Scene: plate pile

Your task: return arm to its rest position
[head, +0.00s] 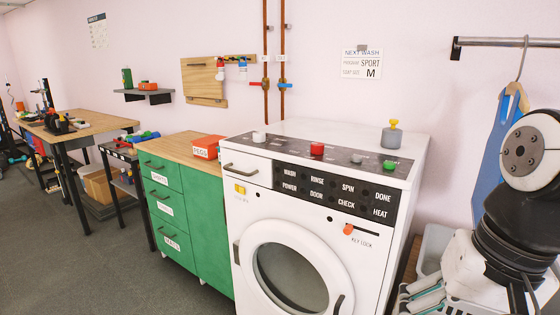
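Part of my own arm (522,160), with white and black links and a round grey joint cap, stands at the right edge of the head view. It covers part of a blue garment and a pale basket behind it. My gripper does not show in this view, so its fingers and anything in them cannot be seen.
A white washing machine (330,226) stands left of my arm, its round door shut. A blue garment (490,145) hangs from a rail (500,42). A pale basket (432,245) is below. Green drawers (172,205) and a workbench (88,124) are left; grey floor (90,260) is open.

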